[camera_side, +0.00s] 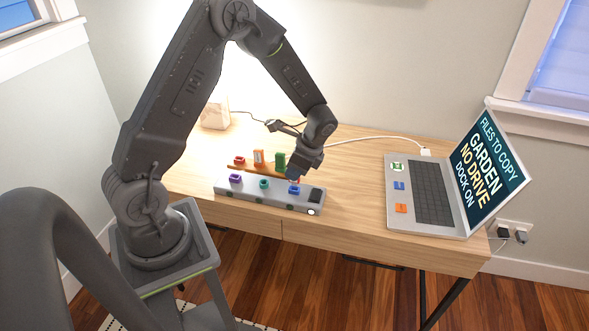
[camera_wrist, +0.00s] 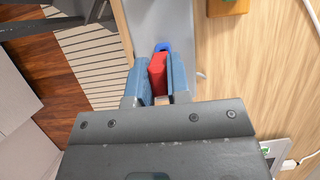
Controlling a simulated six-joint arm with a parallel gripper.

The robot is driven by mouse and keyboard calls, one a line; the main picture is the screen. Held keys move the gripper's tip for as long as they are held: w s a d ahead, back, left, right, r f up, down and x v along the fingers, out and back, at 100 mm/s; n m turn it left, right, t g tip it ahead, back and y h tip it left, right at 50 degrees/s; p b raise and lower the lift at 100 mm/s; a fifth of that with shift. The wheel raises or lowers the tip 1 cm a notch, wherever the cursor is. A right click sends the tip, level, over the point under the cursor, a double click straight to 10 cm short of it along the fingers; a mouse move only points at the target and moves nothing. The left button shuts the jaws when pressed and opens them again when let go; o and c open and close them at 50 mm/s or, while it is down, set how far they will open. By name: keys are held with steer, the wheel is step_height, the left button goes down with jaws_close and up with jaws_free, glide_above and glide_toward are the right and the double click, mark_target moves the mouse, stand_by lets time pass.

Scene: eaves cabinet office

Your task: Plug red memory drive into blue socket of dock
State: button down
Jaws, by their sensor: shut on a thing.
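The grey dock (camera_side: 249,191) lies on the desk with a purple socket (camera_side: 235,178), a green socket (camera_side: 264,183) and a blue socket (camera_side: 294,189) in a row, and a dark panel at its right end. My gripper (camera_side: 295,178) is directly over the blue socket. In the wrist view my gripper (camera_wrist: 158,80) is shut on the red memory drive (camera_wrist: 157,75), between its two blue-grey fingers. The blue socket (camera_wrist: 163,46) shows just past the drive's far end, partly hidden by it. I cannot tell whether the drive's tip is inside the socket.
Behind the dock, an orange rack (camera_side: 240,168) holds a red piece, an orange-and-white piece (camera_side: 259,157) and a green piece (camera_side: 280,159). A laptop (camera_side: 430,205) stands to the right; its screen reads "NO DRIVE". Desk between dock and laptop is clear. A paper bag stands behind.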

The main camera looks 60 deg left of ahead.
steer(key=shift+f, duration=1.15)
steer(key=c, duration=1)
jaws_free()
steer(key=v, duration=1.4)
steer(key=s+d+r+n+t+h, duration=0.1)
steer(key=s+d+r+n+t, duration=0.1)
steer(key=s+d+r, duration=0.3)
steer(key=s+d+r+n+t, duration=0.1)
steer(key=s+r+n+t, duration=0.15)
steer(key=r, duration=0.35)
steer(key=s+d+r+n+t+h, duration=0.2)
steer(key=s+d+r+n+t, duration=0.1)
steer(key=s, duration=0.8)
steer(key=shift+s+d+n+t, duration=0.4)
steer(key=shift+d+n+t, duration=0.25)
steer(key=shift+d+n, duration=0.1)
